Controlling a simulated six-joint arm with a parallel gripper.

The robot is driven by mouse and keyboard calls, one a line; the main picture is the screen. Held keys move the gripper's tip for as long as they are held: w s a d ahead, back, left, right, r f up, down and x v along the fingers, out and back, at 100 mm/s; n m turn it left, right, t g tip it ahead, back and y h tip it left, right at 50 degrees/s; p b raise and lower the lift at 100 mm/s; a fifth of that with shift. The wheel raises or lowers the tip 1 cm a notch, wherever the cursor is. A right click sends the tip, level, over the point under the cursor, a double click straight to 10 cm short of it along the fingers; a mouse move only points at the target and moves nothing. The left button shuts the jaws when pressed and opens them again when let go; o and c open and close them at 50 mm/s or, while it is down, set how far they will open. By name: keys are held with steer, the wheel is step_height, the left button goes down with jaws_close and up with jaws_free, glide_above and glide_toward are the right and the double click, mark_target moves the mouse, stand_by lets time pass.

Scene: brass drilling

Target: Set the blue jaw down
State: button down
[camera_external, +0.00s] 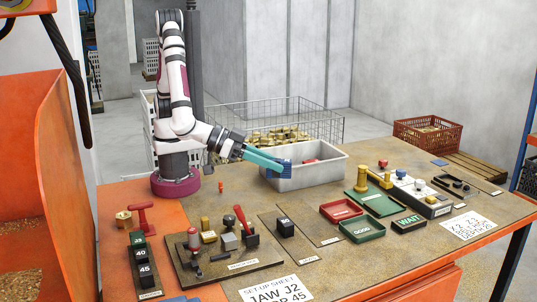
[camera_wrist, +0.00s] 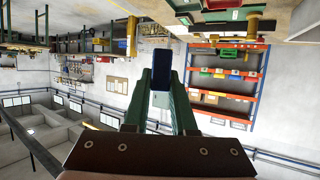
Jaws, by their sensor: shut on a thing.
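The blue jaw (camera_external: 284,169) is a small dark-blue block held at the tip of my gripper (camera_external: 272,166). My gripper has teal fingers and points roughly level to the right, in front of the near left part of the grey bin (camera_external: 328,170). In the wrist view, the blue jaw (camera_wrist: 162,72) shows as a dark block between the ends of the two green fingers (camera_wrist: 161,88). The fingers are shut on it. I cannot tell whether the jaw touches the bin's rim. A red piece (camera_external: 311,160) lies inside the bin.
A tool mat (camera_external: 262,262) with a red-handled piece stands front left. A black block (camera_external: 285,228) sits on a mat at the middle. Red (camera_external: 341,210) and green (camera_external: 362,230) trays and a green plate (camera_external: 378,203) lie to the right.

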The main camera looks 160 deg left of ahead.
steer(key=s+a+f+n+g+y, duration=0.1)
steer(key=s+a+f+n+g, duration=0.15)
steer(key=s, duration=0.25)
steer(key=s+a+f+n+g+y, duration=0.1)
steer(key=s+a+f+n+g, duration=0.1)
steer(key=s+f+n+g, duration=0.3)
steer(key=shift+m+t, duration=0.35)
steer(key=shift+m, duration=0.4)
steer(key=s+a+f, duration=0.1)
steer(key=a, duration=0.2)
steer(key=s+a+f, duration=0.1)
steer(key=a+f, duration=0.1)
steer(key=a, duration=0.1)
steer(key=s+a+f, duration=0.1)
steer(key=a+f, duration=0.1)
steer(key=a, duration=0.2)
steer(key=shift+s+f, duration=0.2)
steer(key=shift+s, duration=0.1)
step_height(320, 180, down, 4)
steer(key=shift+a+f, duration=0.1)
steer(key=shift+f, duration=0.1)
steer(key=shift+f, duration=0.4)
steer(key=c, duration=0.7)
jaws_free()
steer(key=shift+f, duration=0.15)
